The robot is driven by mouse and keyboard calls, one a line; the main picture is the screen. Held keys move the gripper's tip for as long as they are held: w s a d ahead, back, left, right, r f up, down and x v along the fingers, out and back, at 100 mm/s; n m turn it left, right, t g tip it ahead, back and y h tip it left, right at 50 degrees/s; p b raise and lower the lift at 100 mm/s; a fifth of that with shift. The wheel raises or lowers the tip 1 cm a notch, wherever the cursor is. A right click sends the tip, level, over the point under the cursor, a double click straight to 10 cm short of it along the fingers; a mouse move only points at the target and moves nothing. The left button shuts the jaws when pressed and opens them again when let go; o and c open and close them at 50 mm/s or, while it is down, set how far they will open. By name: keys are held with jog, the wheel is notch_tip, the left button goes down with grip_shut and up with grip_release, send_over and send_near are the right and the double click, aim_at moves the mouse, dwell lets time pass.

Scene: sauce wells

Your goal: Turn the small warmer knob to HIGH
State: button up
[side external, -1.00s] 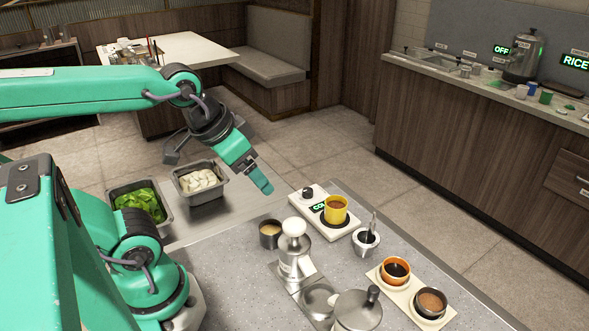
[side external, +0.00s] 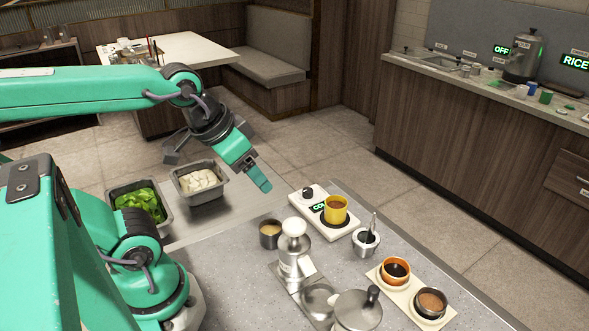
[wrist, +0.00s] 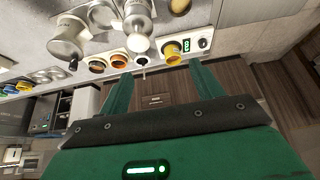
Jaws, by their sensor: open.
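The small warmer (side external: 342,229) is a white box on the counter in the side view, with a dark round knob (side external: 308,193) at its far-left end. A lit green display beside the knob starts with "CO"; the rest is hidden by a yellow cup (side external: 336,209) standing on the warmer's dark plate. In the wrist view the knob (wrist: 203,43) shows near the top, right of the green display. My gripper (side external: 264,185) is in the air to the left of the knob, apart from it. Its two green fingers (wrist: 163,80) are spread and empty in the wrist view.
A steel cup (side external: 270,234), a white-topped dispenser (side external: 292,258) and a small pot with a spoon (side external: 366,241) stand near the warmer. Orange and brown cups sit on a cream tray (side external: 405,302). Food tubs (side external: 205,196) lie left of my gripper.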

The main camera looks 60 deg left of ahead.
jog(key=shift+w, duration=0.1)
jog(key=shift+c, duration=1.2)
jog(key=n+g, duration=0.5)
jog(key=n, duration=1.5)
send_over(308, 190)
jog(key=f, duration=1.3)
jog(key=shift+s+d+f, duration=0.1)
jog(key=shift+s+d, duration=0.25)
jog(key=shift+s, duration=0.05)
jog(key=shift+w+a+f, duration=0.2)
jog(key=shift+a+f, duration=0.05)
jog(key=shift+f, duration=0.2)
jog(key=shift+f, duration=0.1)
jog(key=shift+w+f, duration=0.15)
jog(key=shift+f, duration=3.65)
